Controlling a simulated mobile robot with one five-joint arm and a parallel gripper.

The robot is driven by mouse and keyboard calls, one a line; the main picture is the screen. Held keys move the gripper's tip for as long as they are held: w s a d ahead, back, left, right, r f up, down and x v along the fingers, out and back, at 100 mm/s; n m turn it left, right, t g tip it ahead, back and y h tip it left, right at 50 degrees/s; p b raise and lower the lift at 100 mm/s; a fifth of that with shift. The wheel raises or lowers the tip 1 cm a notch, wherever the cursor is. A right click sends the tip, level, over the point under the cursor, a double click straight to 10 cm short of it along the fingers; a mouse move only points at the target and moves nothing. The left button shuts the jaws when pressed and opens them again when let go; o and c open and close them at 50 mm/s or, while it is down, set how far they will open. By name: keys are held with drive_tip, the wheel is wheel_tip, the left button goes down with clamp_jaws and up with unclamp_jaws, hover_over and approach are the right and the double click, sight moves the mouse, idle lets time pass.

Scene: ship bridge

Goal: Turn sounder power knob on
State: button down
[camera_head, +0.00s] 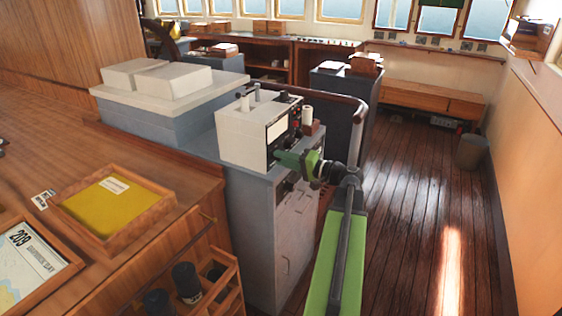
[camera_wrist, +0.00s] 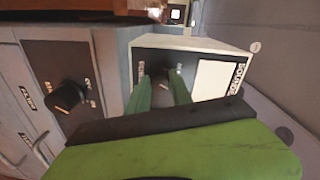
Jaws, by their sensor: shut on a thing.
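The sounder is a white box (camera_head: 247,133) with a dark front panel, standing on a grey cabinet. In the wrist view its dark panel and a pale window show, with a SOUNDER label (camera_wrist: 238,78) at the right edge. My green gripper (camera_wrist: 164,90) reaches to this panel, one finger on each side of the small dark power knob (camera_wrist: 161,76). The gripper is shut on the knob. The fingers hide most of it, so its pointer position cannot be told. In the head view my gripper (camera_head: 284,158) meets the lower front of the box.
In the wrist view another black knob (camera_wrist: 68,94) with a white pointer sits on a separate dark panel to the left. A handrail (camera_head: 335,98) runs close behind my gripper.

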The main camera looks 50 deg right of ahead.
idle(0.4)
drive_tip(key=c, duration=1.1)
unclamp_jaws()
drive_tip(key=shift+c, duration=0.2)
drive_tip(key=v, duration=1.7)
drive_tip(key=shift+s+d+p, duration=0.15)
drive_tip(key=shift+s+p, duration=0.05)
drive_tip(key=shift+p, duration=0.1)
